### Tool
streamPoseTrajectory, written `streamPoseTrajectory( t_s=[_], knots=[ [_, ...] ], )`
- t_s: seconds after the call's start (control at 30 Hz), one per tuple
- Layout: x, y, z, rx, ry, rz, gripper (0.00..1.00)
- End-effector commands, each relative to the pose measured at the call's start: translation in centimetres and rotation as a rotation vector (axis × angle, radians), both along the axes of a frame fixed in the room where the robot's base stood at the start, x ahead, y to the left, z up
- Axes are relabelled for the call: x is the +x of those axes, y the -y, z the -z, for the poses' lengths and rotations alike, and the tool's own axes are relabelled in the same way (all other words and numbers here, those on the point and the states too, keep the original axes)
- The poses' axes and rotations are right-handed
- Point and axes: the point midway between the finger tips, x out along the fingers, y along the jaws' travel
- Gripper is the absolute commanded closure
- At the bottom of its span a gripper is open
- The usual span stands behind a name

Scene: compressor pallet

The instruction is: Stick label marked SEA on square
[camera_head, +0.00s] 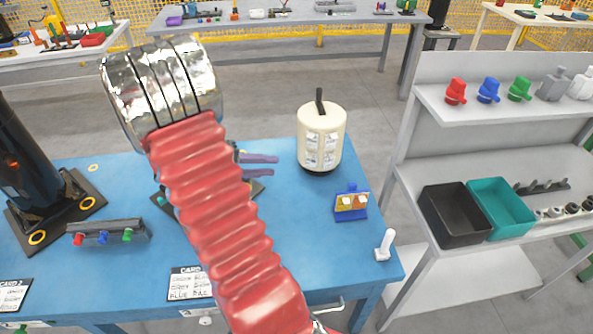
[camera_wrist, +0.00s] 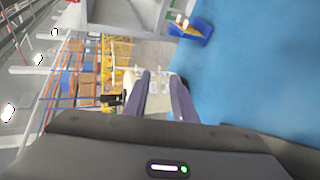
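A cream cylinder (camera_head: 320,132) with a dark handle stands upright on the blue table, with several small pale marked squares on its side. Their markings are too small to read. The cylinder also shows beyond my fingers in the wrist view (camera_wrist: 160,103). A blue stand (camera_head: 351,204) holding small yellow and orange pieces with pale faces is right of the cylinder and nearer. It shows at the top of the wrist view (camera_wrist: 192,30). I cannot make out the word SEA. My gripper (camera_head: 277,166) has its purple fingers apart, pointing at the cylinder, with nothing visible held between them.
A white upright piece (camera_head: 384,245) stands at the table's right corner. A rack with coloured pieces (camera_head: 106,233) and a black post (camera_head: 28,165) are at left. A printed card (camera_head: 190,284) lies at the front edge. Shelves with black (camera_head: 455,214) and teal bins (camera_head: 501,207) stand right.

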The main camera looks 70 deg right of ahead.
Motion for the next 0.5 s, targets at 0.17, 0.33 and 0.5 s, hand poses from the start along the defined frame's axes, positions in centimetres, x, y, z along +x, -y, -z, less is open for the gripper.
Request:
streamPoseTrajectory(
  t_s=[0.17, 0.33, 0.5],
  knots=[
    [-1.1, 3.8, 2.7, -0.09, -0.076, 0.009, 0.75],
    [-2.2, 7.1, 5.4, -0.174, -0.135, -0.003, 0.75],
    [-3.4, 10.0, 8.5, -0.25, -0.182, -0.027, 0.75]
  ],
)
